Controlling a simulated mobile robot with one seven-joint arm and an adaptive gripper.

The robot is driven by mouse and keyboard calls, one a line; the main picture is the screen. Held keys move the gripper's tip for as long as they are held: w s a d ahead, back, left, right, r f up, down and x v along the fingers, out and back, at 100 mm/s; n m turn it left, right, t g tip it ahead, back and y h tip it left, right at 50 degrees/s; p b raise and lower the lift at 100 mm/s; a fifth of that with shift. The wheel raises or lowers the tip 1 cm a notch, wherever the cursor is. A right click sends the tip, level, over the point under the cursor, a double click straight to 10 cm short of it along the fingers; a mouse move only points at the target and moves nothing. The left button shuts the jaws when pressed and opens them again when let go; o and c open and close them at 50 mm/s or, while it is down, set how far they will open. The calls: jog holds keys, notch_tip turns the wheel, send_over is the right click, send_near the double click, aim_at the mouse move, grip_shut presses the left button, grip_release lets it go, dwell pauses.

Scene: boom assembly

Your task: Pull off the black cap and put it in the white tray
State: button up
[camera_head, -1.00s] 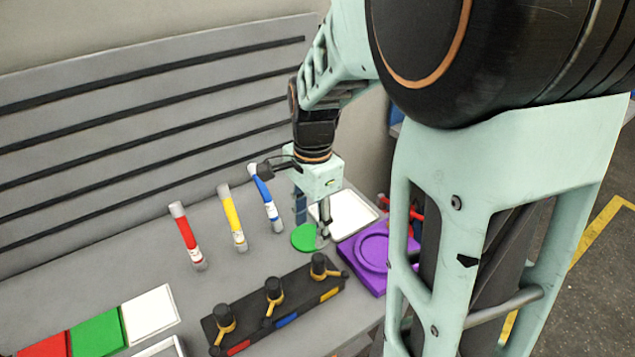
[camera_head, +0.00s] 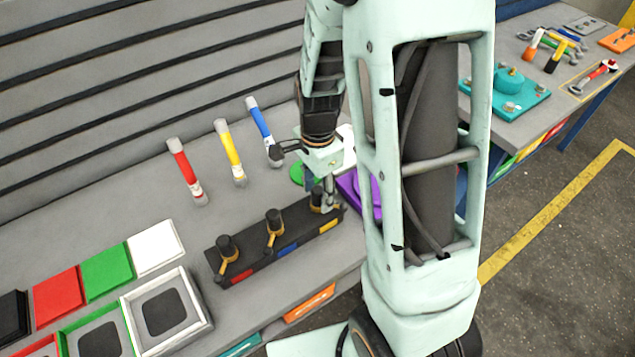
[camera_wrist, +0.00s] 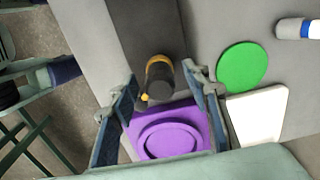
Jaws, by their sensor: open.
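A black block (camera_head: 250,252) on the bench carries three upright black caps with yellow clamps: the left cap (camera_head: 227,246), the middle cap (camera_head: 273,220) and the right cap (camera_head: 316,196). My gripper (camera_head: 319,200) is open and points down over the right end of the block. In the wrist view the right cap (camera_wrist: 161,88) shows between the open fingers, with its yellow clamp around it. I cannot tell whether the fingers touch it. A white-rimmed tray (camera_head: 200,302) with a dark square inside stands at the lower left.
A purple fixture (camera_wrist: 140,118), a green disc (camera_wrist: 242,67) and a flat white piece (camera_wrist: 258,116) lie close to my gripper. Several coloured panels, including a white one (camera_head: 155,248), lie left.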

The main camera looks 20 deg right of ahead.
grip_shut()
dwell(0.6)
